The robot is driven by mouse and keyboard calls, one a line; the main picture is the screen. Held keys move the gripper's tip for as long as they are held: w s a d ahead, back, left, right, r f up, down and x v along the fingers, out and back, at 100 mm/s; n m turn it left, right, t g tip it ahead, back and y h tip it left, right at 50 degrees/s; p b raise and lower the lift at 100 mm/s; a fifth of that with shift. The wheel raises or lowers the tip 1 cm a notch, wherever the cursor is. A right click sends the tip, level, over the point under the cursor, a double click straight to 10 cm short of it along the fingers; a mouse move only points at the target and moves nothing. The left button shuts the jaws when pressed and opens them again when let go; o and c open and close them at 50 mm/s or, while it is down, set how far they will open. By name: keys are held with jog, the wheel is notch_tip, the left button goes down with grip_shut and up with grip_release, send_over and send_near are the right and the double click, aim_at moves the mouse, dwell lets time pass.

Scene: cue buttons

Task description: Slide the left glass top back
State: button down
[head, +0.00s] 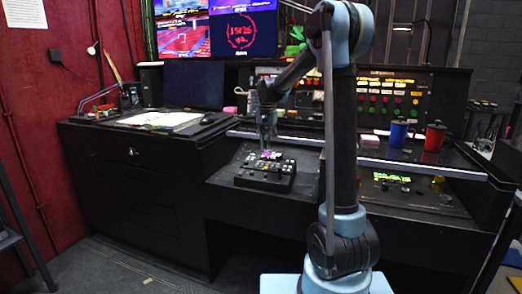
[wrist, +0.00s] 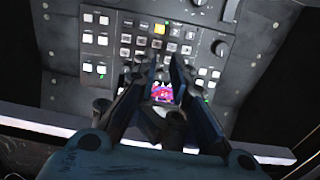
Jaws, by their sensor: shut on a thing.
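The left glass top shows as a dark surface with a pale front edge bar (head: 248,134) in the head view, behind a black button panel (head: 250,180). That bar lies farther back than the one on the right. In the wrist view a pale bar (wrist: 40,121) runs behind my gripper's body and shows again at lower right. My gripper (head: 267,148) points down by the panel's rear, near a small bright screen (head: 271,155). In the wrist view my gripper's fingers (wrist: 158,68) stand against the button panel (wrist: 70,65). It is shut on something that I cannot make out.
The right glass top's edge bar (head: 425,169) lies to the right, with a blue cup (head: 398,133) and a red cup (head: 434,137) behind it. A dark monitor (head: 194,84) and papers (head: 162,120) are on the left desk.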

jog(key=shift+w+d, duration=0.5)
jog(key=shift+w, duration=0.9)
jog(key=shift+w+d, duration=0.45)
jog(key=shift+w, duration=0.9)
jog(key=shift+w+d, duration=0.5)
jog(key=shift+w, duration=0.9)
jog(key=shift+s+a, duration=0.25)
jog(key=shift+s, duration=0.35)
jog(key=shift+s+a, duration=0.2)
jog(key=shift+s, duration=0.4)
notch_tip(320, 180, up, 9)
